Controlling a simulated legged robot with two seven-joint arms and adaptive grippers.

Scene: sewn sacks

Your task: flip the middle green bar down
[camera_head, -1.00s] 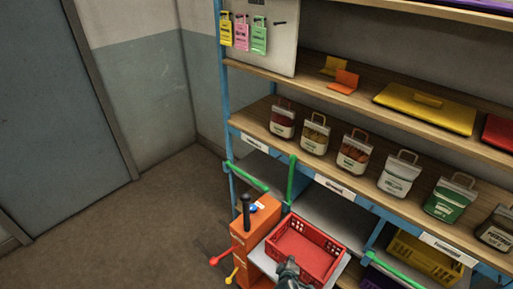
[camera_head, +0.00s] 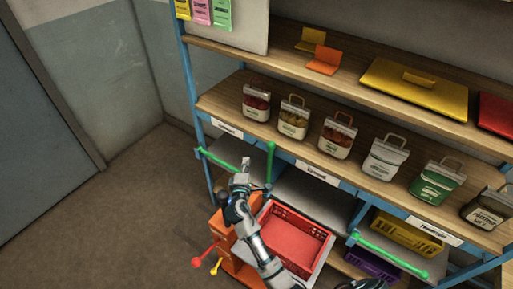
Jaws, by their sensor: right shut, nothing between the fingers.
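The middle green bar (camera_head: 270,163) stands upright at the shelf's front, near the post below the left bags. The left green bar (camera_head: 219,161) lies across the front of the left lower bay, partly hidden by my arm. The right green bar (camera_head: 390,256) lies across the right lower bay. My right gripper (camera_head: 246,163) is shut and empty. It shows just left of the upright middle bar, with a visible gap between them. My left gripper is not in view.
Several bags, such as the green one (camera_head: 437,184), stand on the shelf (camera_head: 226,100) above. Open floor (camera_head: 110,220) lies at left.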

